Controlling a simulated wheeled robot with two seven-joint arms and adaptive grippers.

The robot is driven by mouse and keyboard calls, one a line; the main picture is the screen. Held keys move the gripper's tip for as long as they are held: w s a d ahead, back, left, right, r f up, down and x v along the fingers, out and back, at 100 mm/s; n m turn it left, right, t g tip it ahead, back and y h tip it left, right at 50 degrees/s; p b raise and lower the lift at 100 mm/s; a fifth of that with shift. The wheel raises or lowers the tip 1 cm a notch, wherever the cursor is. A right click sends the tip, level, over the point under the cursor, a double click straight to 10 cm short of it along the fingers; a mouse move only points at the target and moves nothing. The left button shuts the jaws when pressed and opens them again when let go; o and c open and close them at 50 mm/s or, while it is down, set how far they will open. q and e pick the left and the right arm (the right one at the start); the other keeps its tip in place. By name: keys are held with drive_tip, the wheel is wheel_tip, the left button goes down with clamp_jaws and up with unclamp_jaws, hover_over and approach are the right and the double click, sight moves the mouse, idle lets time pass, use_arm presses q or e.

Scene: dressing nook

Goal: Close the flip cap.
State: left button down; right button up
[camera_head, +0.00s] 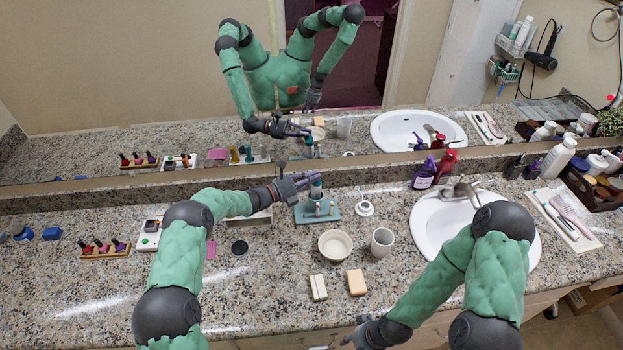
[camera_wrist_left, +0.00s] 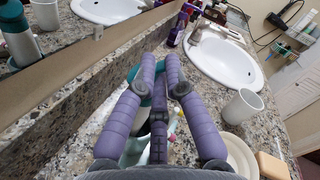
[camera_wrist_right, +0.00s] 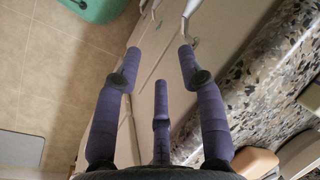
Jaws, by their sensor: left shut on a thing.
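A teal and white bottle (camera_head: 315,188) stands upright at the teal tray (camera_head: 329,217) near the mirror. My left gripper (camera_head: 303,181) reaches it from the left and is shut on it near its upper part. In the left wrist view, the teal of the bottle (camera_wrist_left: 158,88) shows between and behind the purple fingers (camera_wrist_left: 161,60). The flip cap cannot be made out; the fingers cover that area. My right gripper (camera_wrist_right: 158,58) is open and empty, low beside the counter's front edge; in the head view only part of it shows at the bottom.
A cream bowl (camera_head: 335,246), a white cup (camera_head: 382,242) and two soap bars (camera_head: 356,282) stand in front of the tray. The sink (camera_head: 430,225) and red and purple bottles (camera_head: 424,174) are to the right.

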use_arm(q)
drive_tip(key=shift+f, duration=0.15)
idle(0.3)
drive_tip(key=c, duration=1.4)
unclamp_jaws()
drive_tip(key=shift+o, duration=0.2)
